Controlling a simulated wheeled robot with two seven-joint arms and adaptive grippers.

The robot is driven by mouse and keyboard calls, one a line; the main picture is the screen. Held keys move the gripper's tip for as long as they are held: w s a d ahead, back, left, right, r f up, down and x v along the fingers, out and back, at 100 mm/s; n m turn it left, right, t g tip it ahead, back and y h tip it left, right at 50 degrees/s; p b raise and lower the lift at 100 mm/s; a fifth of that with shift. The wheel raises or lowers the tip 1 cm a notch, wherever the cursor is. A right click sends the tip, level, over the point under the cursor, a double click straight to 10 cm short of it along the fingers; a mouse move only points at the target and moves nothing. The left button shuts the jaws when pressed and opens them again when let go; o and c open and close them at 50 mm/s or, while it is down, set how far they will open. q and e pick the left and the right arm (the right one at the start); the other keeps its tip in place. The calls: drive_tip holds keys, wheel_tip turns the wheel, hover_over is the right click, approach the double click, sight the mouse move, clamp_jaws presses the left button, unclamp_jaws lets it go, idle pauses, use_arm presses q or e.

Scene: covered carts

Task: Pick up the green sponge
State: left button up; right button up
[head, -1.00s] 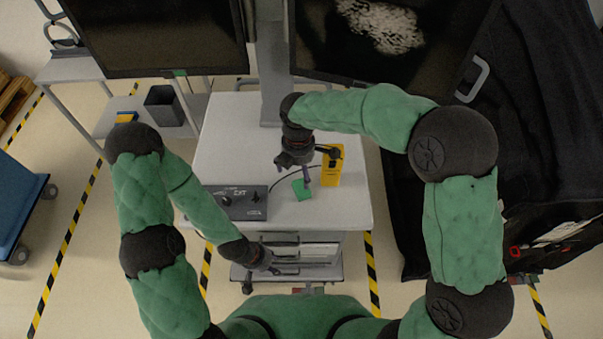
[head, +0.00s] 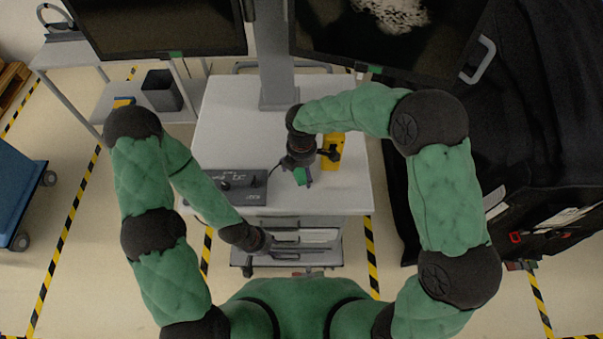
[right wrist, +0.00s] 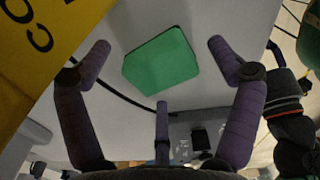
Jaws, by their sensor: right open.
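The green sponge (head: 300,177) lies on the white top of the cart (head: 225,130), partly hidden by my right gripper in the head view. In the right wrist view the sponge (right wrist: 161,61) is a green block ahead of the fingers, between the two outer ones. My right gripper (head: 299,168) is above the sponge, pointing down. In the right wrist view its purple fingers (right wrist: 160,75) are spread wide and empty. My left gripper (head: 265,242) is low, by the cart's front drawers; its fingers are too small and dark to read.
A yellow box (head: 333,150) stands just right of my right gripper; it fills the upper left of the right wrist view (right wrist: 45,45). A dark control box (head: 228,187) with a cable sits left of the sponge. Two monitors hang behind. The cart's back left is clear.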

drive_tip(key=shift+f, duration=0.5)
drive_tip(key=c, duration=1.1)
drive_tip(key=shift+c, duration=0.6)
drive_tip(key=shift+r, duration=0.2)
drive_tip(key=shift+r, duration=0.55)
drive_tip(key=s+a+r+p, duration=0.1)
drive_tip(key=s+a+r, duration=0.5)
drive_tip(key=s+r, duration=0.5)
drive_tip(key=shift+s+r+p, duration=0.3)
drive_tip(key=shift+s+p, duration=0.05)
drive_tip(key=shift+s, duration=0.5)
drive_tip(key=shift+a, duration=0.1)
